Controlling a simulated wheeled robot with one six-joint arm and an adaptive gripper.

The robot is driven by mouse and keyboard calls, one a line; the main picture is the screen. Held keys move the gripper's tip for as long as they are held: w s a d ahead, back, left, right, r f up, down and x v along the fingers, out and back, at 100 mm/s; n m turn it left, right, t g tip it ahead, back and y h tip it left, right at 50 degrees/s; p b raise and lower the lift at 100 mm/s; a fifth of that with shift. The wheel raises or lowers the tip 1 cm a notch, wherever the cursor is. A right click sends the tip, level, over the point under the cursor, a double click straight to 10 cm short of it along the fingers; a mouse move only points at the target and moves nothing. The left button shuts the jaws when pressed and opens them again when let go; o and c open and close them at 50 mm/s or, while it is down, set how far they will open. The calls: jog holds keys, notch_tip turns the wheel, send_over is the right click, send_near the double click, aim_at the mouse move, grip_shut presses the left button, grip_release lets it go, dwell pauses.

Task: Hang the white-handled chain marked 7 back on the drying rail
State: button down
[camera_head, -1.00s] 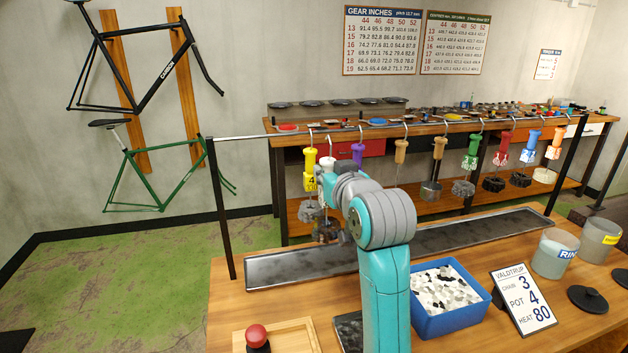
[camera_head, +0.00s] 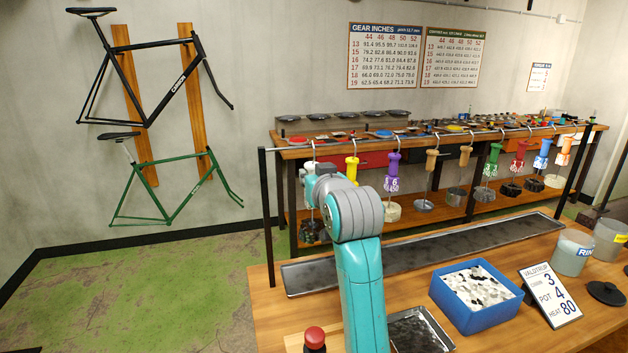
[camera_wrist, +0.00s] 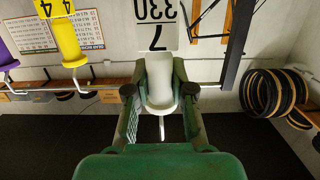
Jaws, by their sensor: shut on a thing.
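My gripper (camera_wrist: 159,90) is shut on the white handle (camera_wrist: 158,72) of the chain marked 7. In the wrist view its tag (camera_wrist: 156,25) reads 330 and 7 upside down, and its hook (camera_wrist: 162,128) sticks out past the fingers. In the head view the white-handled chain's hook (camera_head: 314,150) is level with the drying rail (camera_head: 288,149) near its left end. I cannot tell whether the hook rests on the rail. My arm hides most of the handle. Dark chain links (camera_head: 311,232) hang below, left of my arm.
A yellow-handled chain (camera_head: 351,168) hangs just right of mine, then a purple one (camera_head: 392,172) and several others. The left rail post (camera_head: 268,215) stands to the left. A long drip tray (camera_head: 420,252) lies below; a blue bin (camera_head: 477,297) stands in front.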

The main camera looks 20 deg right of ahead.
jog(key=w+f, duration=0.2)
jog(key=w, duration=0.4)
jog(key=shift+w, duration=0.3)
dwell(0.3)
jog(key=shift+d, duration=0.1)
dwell(0.4)
jog(key=c, duration=0.9)
grip_release()
jog(key=shift+o, duration=1.3)
